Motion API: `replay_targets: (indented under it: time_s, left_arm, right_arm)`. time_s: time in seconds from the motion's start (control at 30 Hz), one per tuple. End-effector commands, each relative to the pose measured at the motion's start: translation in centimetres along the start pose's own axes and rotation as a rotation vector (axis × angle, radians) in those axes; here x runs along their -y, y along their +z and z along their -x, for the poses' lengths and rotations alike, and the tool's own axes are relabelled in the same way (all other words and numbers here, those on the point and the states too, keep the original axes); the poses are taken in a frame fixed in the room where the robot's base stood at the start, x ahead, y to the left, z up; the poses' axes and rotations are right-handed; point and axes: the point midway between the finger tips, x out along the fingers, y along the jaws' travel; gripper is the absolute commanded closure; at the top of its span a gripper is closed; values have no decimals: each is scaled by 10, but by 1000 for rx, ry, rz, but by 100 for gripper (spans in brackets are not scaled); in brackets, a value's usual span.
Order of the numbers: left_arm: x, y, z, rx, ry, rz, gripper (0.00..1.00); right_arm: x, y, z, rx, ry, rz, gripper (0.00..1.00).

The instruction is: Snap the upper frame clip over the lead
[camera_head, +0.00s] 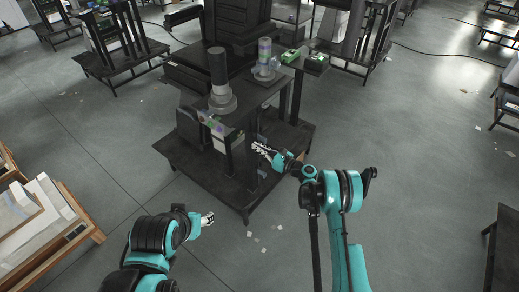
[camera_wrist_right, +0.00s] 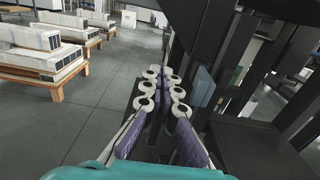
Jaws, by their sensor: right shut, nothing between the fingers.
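A dark lift-column frame (camera_head: 229,157) stands on a low black base in the middle of the head view. My right gripper (camera_head: 261,149) is at the front right of this frame, beside a dark upright. In the right wrist view my right gripper (camera_wrist_right: 162,88) is shut and empty, its pale ringed fingers close together. Dark uprights (camera_wrist_right: 230,55) stand just beyond and right of the fingers. My left gripper (camera_head: 209,218) is low in the head view, apart from the frame; its fingers are too small to read. I cannot make out the upper clip or the lead.
A black cylinder on a grey round foot (camera_head: 222,103) and green parts (camera_head: 290,56) stand on the frame's top plates. The black base (camera_head: 183,158) juts out low in front. Pallets with white boxes (camera_wrist_right: 45,50) stand at left. Grey floor at right is mostly open.

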Motion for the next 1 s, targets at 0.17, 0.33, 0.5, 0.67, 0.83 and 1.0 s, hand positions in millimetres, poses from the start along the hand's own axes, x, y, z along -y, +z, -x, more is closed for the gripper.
replay_targets:
  time_s: [0.17,0.33,0.5,0.67,0.83,1.0]
  left_arm:
    - [0,0,0,0,0,0,51]
    - [0,0,0,0,0,0,51]
    - [0,0,0,0,0,0,51]
    - [0,0,0,0,0,0,51]
    - [0,0,0,0,0,0,51]
    - [0,0,0,0,0,0,51]
  right_arm:
    - [0,0,1,0,0,0,100]
    - [1,0,6,0,-1,0,100]
    - [1,0,17,0,-1,0,100]
    - [0,0,27,0,-1,0,100]
    - [1,0,38,0,-1,0,100]
    - [0,0,45,0,0,0,100]
